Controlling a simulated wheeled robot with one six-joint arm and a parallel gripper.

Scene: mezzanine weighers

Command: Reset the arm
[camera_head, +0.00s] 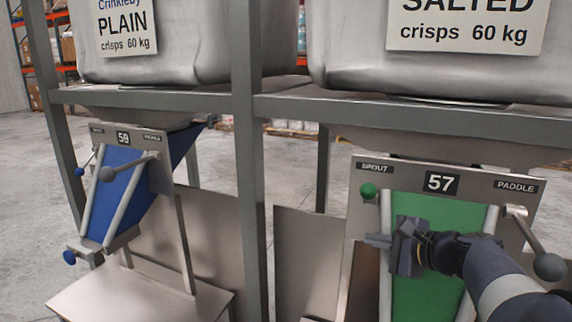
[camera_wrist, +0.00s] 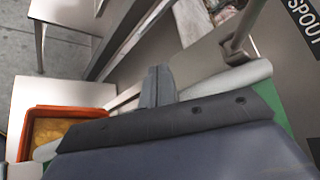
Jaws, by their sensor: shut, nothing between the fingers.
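My gripper (camera_head: 378,241) is in front of weigher 57, at the left edge of its green chute (camera_head: 412,290). Its fingers point left, below the green knob (camera_head: 369,191) by the SPOUT label. In the wrist view my fingers (camera_wrist: 158,82) are shut together with nothing between them. Whether they touch the chute's pale side rail (camera_head: 386,215) cannot be told. My arm comes in from the lower right and hides part of the green chute. The PADDLE lever with a grey ball (camera_head: 549,266) hangs to the right of my arm.
Weigher 59 (camera_head: 123,139) with a blue chute stands at left. Grey frame posts (camera_head: 247,160) and a crossbeam carry big crisp sacks (camera_head: 440,65). In the wrist view an orange-red tray (camera_wrist: 24,140) of yellow contents sits on a pale shelf (camera_wrist: 40,90). Concrete floor lies behind.

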